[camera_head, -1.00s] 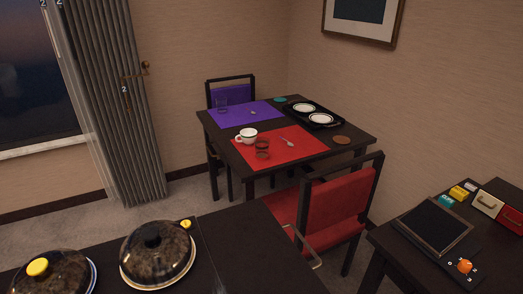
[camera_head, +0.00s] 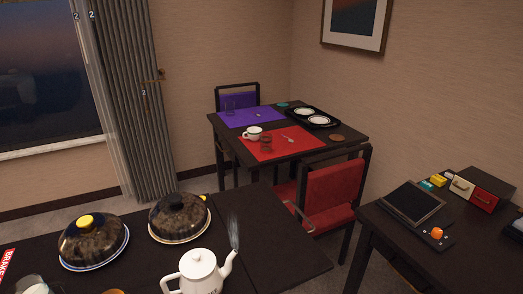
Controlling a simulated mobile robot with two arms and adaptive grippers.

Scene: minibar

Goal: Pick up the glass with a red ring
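A small clear glass (camera_head: 266,143) stands on the red placemat (camera_head: 294,149) of the far dining table; it looks reddish, but I cannot tell a ring on it from the red mat behind. A second clear glass (camera_head: 229,107) stands on the purple placemat (camera_head: 240,121), its ring colour too small to tell. Another glass (camera_head: 32,284) is partly cut off at the bottom left on the near table. Neither of my grippers is in view.
Near table: two covered dishes (camera_head: 93,243) (camera_head: 179,219) and a steaming white teapot (camera_head: 198,273). A white cup (camera_head: 252,133) and a black tray (camera_head: 325,123) are on the dining table. A red chair (camera_head: 335,194) stands before it. A side table (camera_head: 470,245) is right.

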